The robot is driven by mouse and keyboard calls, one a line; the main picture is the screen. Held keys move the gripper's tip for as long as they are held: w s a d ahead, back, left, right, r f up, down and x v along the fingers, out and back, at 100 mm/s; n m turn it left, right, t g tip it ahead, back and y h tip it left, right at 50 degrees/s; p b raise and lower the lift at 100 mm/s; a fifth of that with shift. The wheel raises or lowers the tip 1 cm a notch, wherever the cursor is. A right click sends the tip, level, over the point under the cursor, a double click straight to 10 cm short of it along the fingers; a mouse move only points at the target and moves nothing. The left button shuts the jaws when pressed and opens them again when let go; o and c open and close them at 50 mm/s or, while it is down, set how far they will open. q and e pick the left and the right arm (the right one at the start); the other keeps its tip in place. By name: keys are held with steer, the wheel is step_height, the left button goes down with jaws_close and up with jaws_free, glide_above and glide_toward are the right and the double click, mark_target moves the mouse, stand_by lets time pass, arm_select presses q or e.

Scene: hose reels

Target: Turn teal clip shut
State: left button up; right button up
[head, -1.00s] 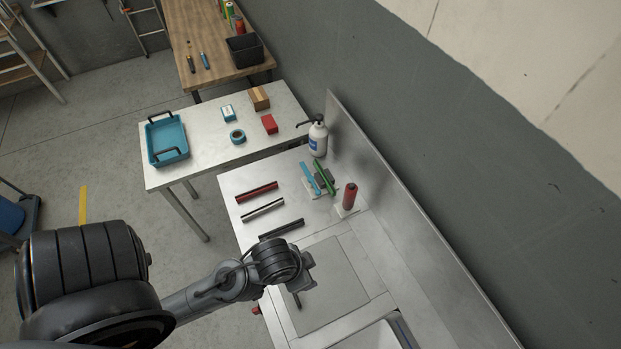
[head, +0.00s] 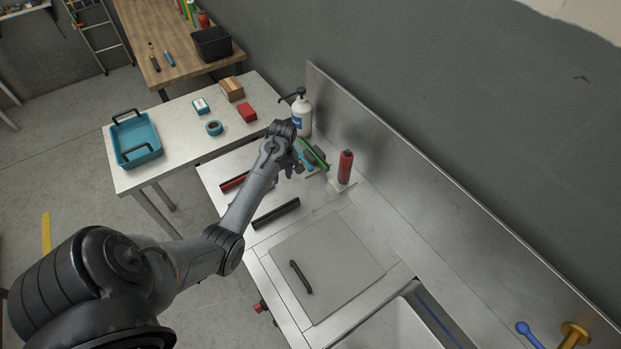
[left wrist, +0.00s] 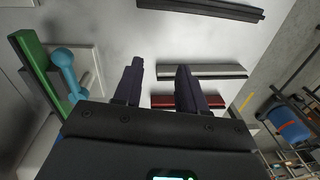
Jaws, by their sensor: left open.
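The teal clip (head: 304,161) is a light blue bar on a small pale base on the steel counter, beside a longer green bar (head: 316,154). My left gripper (head: 289,168) is just left of it, and my wrist partly covers that area. In the left wrist view the teal clip (left wrist: 67,73) has rounded ends and lies left of my fingers, next to the green bar (left wrist: 38,66). My left gripper (left wrist: 158,75) is open with nothing between its fingers. My right gripper is not in view.
A red cylinder (head: 345,167) stands right of the clip, and a white pump bottle (head: 301,117) stands behind it. The steel wall panel (head: 380,140) rises along the right. Dark, red and silver bars (left wrist: 200,71) lie nearby. A sink (head: 400,325) is in front.

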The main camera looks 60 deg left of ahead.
arm_select(q)
steer(key=w+a+r+t+b, duration=0.2)
steer(key=w+r+b, duration=0.1)
steer(key=w, duration=0.3)
steer(key=n+t, duration=0.1)
glide_toward(307, 164)
steer(key=f, duration=0.2)
steer(key=f+b, duration=0.1)
steer(key=f, duration=0.2)
steer(key=w+f, duration=0.1)
steer(key=f, duration=0.2)
steer(key=shift+w+a+b, duration=0.15)
steer(key=shift+b, duration=0.2)
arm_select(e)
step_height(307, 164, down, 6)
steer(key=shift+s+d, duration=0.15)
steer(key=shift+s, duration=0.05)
arm_select(q)
steer(key=shift+c, duration=0.5)
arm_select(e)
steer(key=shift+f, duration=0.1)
arm_select(q)
jaws_close()
